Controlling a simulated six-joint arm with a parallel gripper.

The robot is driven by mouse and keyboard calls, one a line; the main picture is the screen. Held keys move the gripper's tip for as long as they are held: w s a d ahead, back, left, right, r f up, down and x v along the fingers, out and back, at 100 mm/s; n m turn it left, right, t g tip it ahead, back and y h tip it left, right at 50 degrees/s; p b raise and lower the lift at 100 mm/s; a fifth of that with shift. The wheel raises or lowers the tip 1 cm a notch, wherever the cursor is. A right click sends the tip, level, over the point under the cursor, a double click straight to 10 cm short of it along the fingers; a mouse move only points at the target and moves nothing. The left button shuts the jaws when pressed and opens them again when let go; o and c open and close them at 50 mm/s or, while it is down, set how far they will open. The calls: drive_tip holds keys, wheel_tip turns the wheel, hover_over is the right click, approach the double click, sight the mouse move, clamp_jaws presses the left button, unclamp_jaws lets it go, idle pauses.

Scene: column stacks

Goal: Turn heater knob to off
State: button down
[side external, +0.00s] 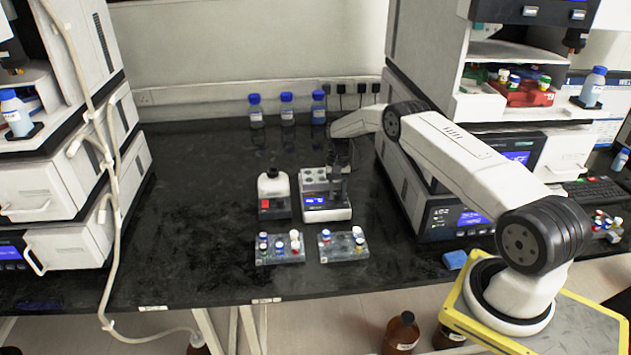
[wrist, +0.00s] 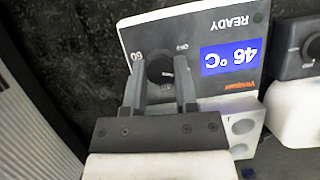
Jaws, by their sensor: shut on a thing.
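The heater (side external: 340,214) is a small white box with a dark front and a holed block on top, in mid-bench. In the wrist view the heater panel (wrist: 190,25) is upside down. Its blue display (wrist: 231,57) reads 46 °C, with READY printed near it. The dark round heater knob (wrist: 157,71) has a small light mark; its exact setting is hard to tell. My gripper (wrist: 159,76) is shut on the knob, one finger on either side. In the side view my gripper (side external: 339,190) reaches down at the heater's front and hides the knob.
Two vial racks (side external: 280,256) (side external: 343,252) sit in front. Several blue-capped bottles (side external: 287,112) line the back wall. Instrument stacks flank the bench; open bench lies to the left.

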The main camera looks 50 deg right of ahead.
drive_tip(key=n+h, duration=0.1)
drive_tip(key=n, duration=0.1)
drive_tip(key=n+g, duration=0.1)
drive_tip(key=n, duration=0.2)
drive_tip(key=shift+w+n+h, duration=0.1)
drive_tip(key=shift+n+h, duration=0.2)
drive_tip(key=shift+h, duration=0.1)
drive_tip(key=shift+a+n+h, duration=0.1)
drive_tip(key=shift+n+h, duration=0.8)
drive_tip(key=shift+n, duration=1.3)
drive_tip(key=shift+g, duration=0.3)
drive_tip(key=shift+c, duration=2)
unclamp_jaws()
drive_tip(key=shift+r, duration=0.1)
drive_tip(key=v, duration=0.7)
drive_tip(key=shift+r, duration=0.35)
drive_tip(key=shift+w, duration=0.1)
